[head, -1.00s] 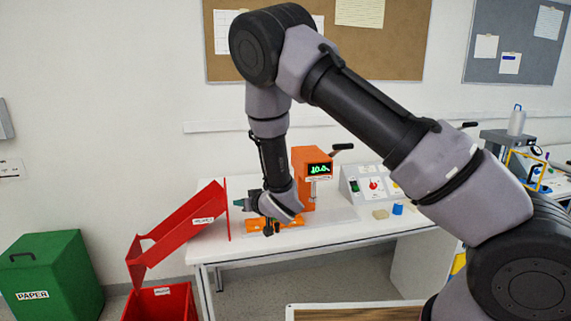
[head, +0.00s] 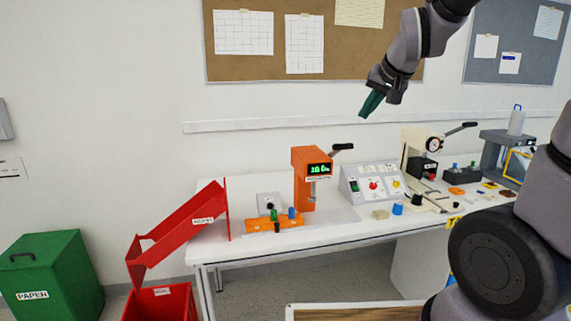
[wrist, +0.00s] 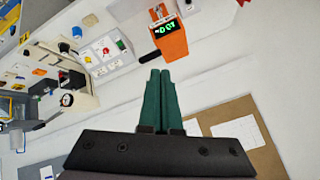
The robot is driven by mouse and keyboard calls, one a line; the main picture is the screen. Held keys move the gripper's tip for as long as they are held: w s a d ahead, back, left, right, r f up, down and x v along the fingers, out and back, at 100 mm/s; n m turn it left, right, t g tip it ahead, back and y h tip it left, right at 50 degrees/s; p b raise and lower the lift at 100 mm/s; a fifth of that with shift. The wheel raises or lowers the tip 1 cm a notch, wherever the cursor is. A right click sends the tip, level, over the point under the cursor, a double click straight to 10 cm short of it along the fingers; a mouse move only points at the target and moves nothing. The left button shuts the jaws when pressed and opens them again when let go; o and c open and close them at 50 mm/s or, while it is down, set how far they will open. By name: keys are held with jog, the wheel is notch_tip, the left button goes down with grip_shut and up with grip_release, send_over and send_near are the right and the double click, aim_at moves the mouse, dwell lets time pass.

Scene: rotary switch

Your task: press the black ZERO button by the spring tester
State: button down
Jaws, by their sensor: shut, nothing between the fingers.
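The orange spring tester (head: 303,180) stands on the white bench with a lit green display and a black lever at its top. Just left of it is a small grey box with a black button (head: 270,206), behind the orange block; I cannot read its label. My gripper (head: 364,112) has green fingers, held together and empty, in the air above and right of the tester, well away from the button. In the wrist view the shut fingers (wrist: 160,75) point toward the tester (wrist: 172,42); I cannot make out the button there.
An orange block (head: 262,224) with coloured knobs lies in front of the button box. A red chute (head: 185,225) stands at left. A panel with switches (head: 370,184), a blue cup (head: 397,208) and a lever press (head: 418,152) stand to the right.

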jog(key=s+d+r, duration=0.1)
jog(key=s+d, duration=0.1)
jog(key=s, duration=0.6)
jog(key=s+d+r+m+g, duration=0.1)
jog(key=s+d+r, duration=0.1)
jog(key=s, duration=0.7)
jog(key=shift+d+r, duration=0.25)
jog(key=shift+w, duration=0.1)
